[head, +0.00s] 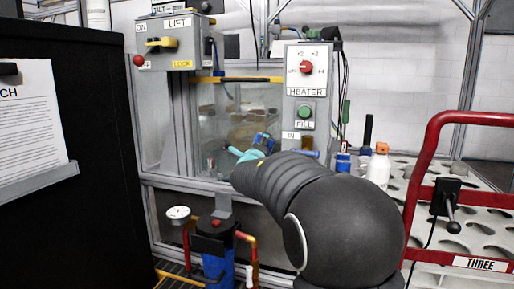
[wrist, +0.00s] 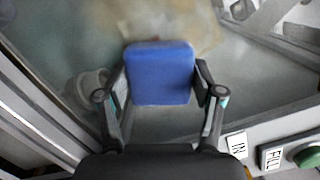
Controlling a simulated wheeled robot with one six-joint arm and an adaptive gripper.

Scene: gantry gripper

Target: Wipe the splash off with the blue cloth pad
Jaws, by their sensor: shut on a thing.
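My gripper (wrist: 161,88) is shut on the blue cloth pad (wrist: 160,72), with one finger at each side of it in the wrist view. In the head view my gripper (head: 250,152) reaches to the clear panel between the LIFT and HEATER boxes, and a bit of blue shows at its tip. A tan-brown smear, likely the splash (wrist: 190,28), lies beyond the pad's top edge in the wrist view. Part of it may be hidden behind the pad. I cannot tell whether the pad touches the panel.
The LIFT box (head: 178,40) is left of the panel and the HEATER box (head: 306,75) right. The green FILL button (wrist: 307,157) is close at lower right in the wrist view. A white bottle (head: 379,166) and red rail (head: 425,165) stand right, a black cabinet (head: 95,110) left.

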